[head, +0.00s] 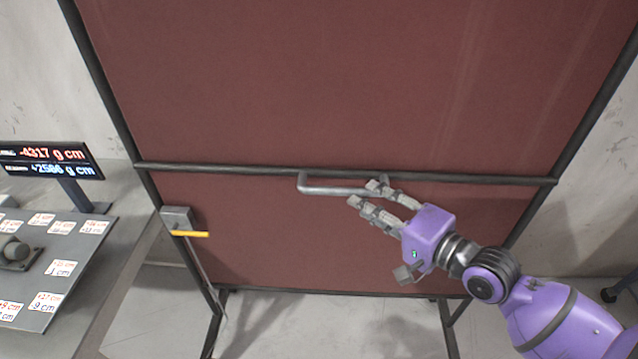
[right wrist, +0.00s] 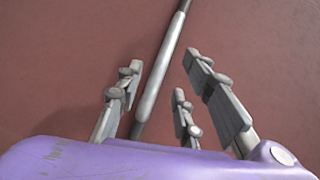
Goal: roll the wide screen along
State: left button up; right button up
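The wide screen (head: 330,90) is a dark red panel in a black tube frame, standing upright in front of me. A grey bar handle (head: 330,190) sticks out from its crossbar (head: 220,169). My right gripper (head: 366,194) is at the right part of the handle with its fingers apart. In the right wrist view, the handle (right wrist: 160,80) runs between the spread fingers of the gripper (right wrist: 160,85), with gaps visible on both sides. The fingers hide part of the handle in the head view. My left gripper is in neither view.
A grey box with a yellow lever (head: 190,234) sits on the screen's left post. A table (head: 60,270) with labelled cards and a numeric display (head: 48,160) stands at the left. Bare floor (head: 350,325) shows beneath the screen. Pale walls stand behind.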

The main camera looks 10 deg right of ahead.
aim_at(348, 194)
jog(key=w+a+m, duration=0.1)
jog(key=w, duration=0.1)
jog(key=w+a+m, duration=0.1)
jog(key=w, duration=0.1)
jog(key=w+a, duration=0.2)
jog(key=shift+w+f+m+p, duration=0.3)
jog(key=shift+f+m+p, duration=0.05)
jog(key=shift+m, duration=0.05)
grip_shut()
